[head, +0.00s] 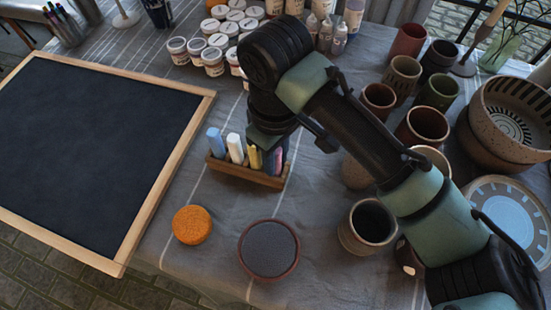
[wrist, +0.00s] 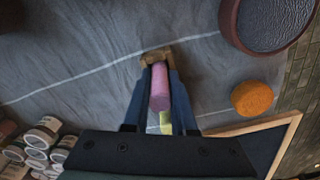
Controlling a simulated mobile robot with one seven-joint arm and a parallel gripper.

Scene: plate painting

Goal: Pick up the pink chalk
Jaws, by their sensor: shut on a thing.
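The pink chalk (wrist: 160,90) is between the two dark fingers of my gripper (wrist: 159,80) in the wrist view. My gripper is shut on it. The chalk is at the end of the small wooden holder (head: 246,176); I cannot tell whether its lower end is still in its slot. In the head view my gripper (head: 272,153) is over the right end of the holder and mostly hides the pink chalk. A blue chalk (head: 215,142), a white chalk (head: 235,148) and a yellow chalk (head: 253,157) stand upright to the left in the holder.
A framed blackboard (head: 95,145) lies at the left. An orange sponge (head: 191,224) and a round dark-topped dish (head: 269,250) are in front of the holder. Paint jars (head: 212,62) stand behind. Several cups, one an empty dark-mouthed cup (head: 368,226), stand to the right.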

